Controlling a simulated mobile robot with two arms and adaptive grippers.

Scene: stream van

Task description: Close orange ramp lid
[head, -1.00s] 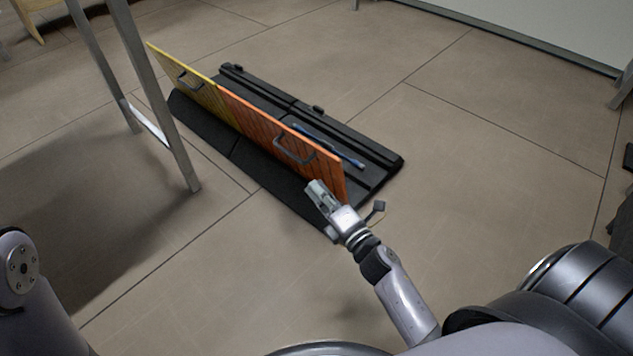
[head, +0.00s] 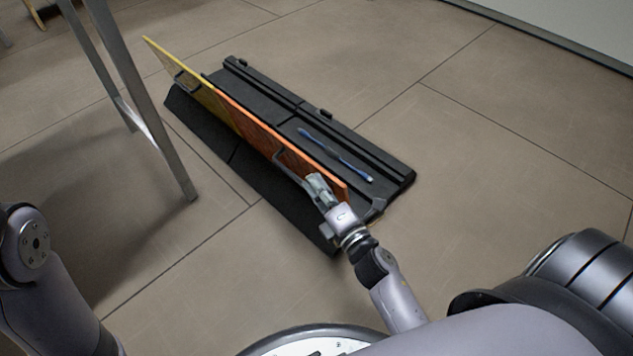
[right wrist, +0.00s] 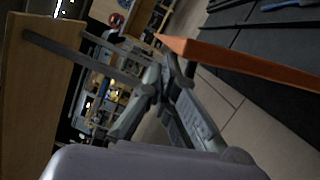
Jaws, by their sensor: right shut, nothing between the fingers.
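The orange lid (head: 268,140) stands up from the black ramp (head: 250,175) on the floor, seen nearly edge-on in the head view. A dark handle (head: 293,174) is on its near face. My right gripper (head: 316,185) is shut and empty, at the near face of the lid by its near end; whether it touches is unclear. In the right wrist view the fingers (right wrist: 172,85) are close to the orange lid's edge (right wrist: 245,62). The left gripper is out of view.
A yellow lid (head: 190,84) also stands up on the far half of the ramp. A blue rod (head: 335,155) lies in the ramp's open channel behind the orange lid. A metal table leg (head: 150,125) stands at left. Floor right of the ramp is clear.

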